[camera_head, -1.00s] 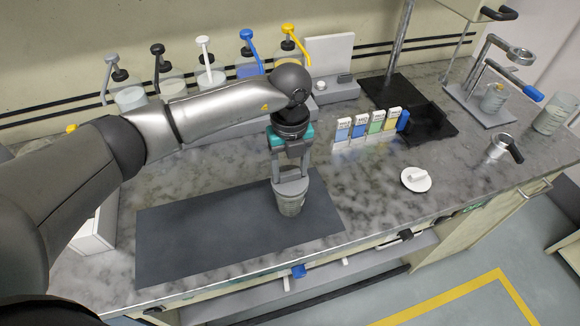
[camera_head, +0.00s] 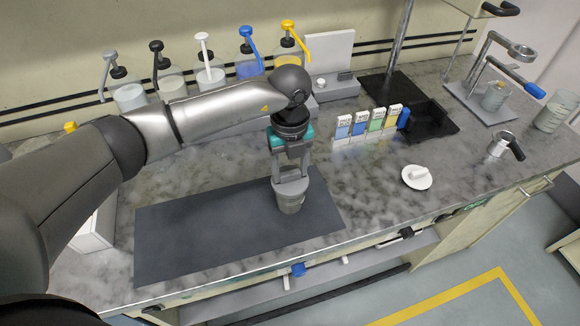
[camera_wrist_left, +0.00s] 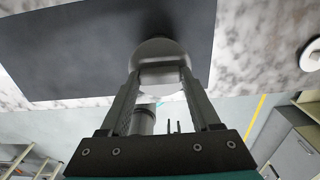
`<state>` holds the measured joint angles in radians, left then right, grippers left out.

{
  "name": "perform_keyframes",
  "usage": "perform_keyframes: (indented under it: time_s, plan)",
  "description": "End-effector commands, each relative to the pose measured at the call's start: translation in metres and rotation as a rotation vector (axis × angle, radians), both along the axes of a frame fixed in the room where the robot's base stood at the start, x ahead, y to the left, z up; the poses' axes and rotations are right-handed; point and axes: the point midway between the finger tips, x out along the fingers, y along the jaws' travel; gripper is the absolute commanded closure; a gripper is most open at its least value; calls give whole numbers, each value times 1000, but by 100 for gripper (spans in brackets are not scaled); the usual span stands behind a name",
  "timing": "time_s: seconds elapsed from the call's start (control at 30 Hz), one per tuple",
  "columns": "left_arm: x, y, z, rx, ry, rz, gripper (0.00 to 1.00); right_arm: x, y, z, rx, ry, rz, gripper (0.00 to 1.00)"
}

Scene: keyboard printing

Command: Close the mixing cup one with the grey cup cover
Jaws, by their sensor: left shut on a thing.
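The mixing cup (camera_head: 291,204) stands upright on the right part of the dark mat (camera_head: 190,238) in the head view. The grey cup cover (camera_head: 290,187) sits at the top of the cup and appears level on its rim. I cannot tell whether it is fully seated. My left gripper (camera_head: 291,176) points down from above and is shut on the cover's raised grip. In the left wrist view the grey cover (camera_wrist_left: 158,52) shows between the fingertips (camera_wrist_left: 161,74) and hides most of the cup. My right gripper is not in view.
A white cover (camera_head: 416,177) with a knob lies on the marble counter to the right. Several small coloured boxes (camera_head: 376,124) stand behind it. Pump bottles (camera_head: 210,78) line the back wall. A metal cup with a black handle (camera_head: 501,145) stands farther right. The mat's left part is clear.

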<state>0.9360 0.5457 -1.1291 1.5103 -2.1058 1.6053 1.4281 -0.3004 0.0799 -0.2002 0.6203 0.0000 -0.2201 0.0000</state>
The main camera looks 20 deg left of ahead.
Motion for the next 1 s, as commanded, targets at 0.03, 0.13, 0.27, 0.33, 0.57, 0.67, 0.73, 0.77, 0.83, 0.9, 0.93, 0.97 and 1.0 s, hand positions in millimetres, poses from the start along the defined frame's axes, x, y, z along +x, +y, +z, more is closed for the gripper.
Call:
perform_keyframes:
  time_s: [0.03, 0.13, 0.27, 0.33, 0.57, 0.67, 0.73, 0.77, 0.83, 0.9, 0.93, 0.97, 1.0]
  plan:
    - [0, 0, -3, 0, 0, 0, 89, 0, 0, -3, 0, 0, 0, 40]
    - [0, 0, -2, 0, 0, 0, 28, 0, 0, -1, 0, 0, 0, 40]
    - [0, 0, -2, 0, 0, 0, 13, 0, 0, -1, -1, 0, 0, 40]
    - [0, 0, -2, 0, 0, 0, 5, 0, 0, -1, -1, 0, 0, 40]
    - [0, 0, -2, 0, 0, 0, 2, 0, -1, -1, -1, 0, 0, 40]
    - [0, 0, 1, 0, 0, 0, 2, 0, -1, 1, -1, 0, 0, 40]
    - [0, 0, 7, 0, 0, 0, 2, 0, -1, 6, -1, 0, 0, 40]
    - [0, 0, 10, 1, -1, 0, 2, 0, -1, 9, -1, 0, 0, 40]
    - [0, 0, 21, 1, -1, 0, 2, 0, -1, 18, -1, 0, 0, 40]
    - [0, 0, 32, 1, -1, -1, 2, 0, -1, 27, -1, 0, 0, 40]
    - [0, 0, 37, 1, -1, -1, 2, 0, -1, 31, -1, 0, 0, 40]
    - [0, 0, 42, 1, -1, -1, 2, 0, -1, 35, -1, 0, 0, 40]
    - [0, 0, 48, 1, -1, -1, 2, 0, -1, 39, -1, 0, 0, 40]
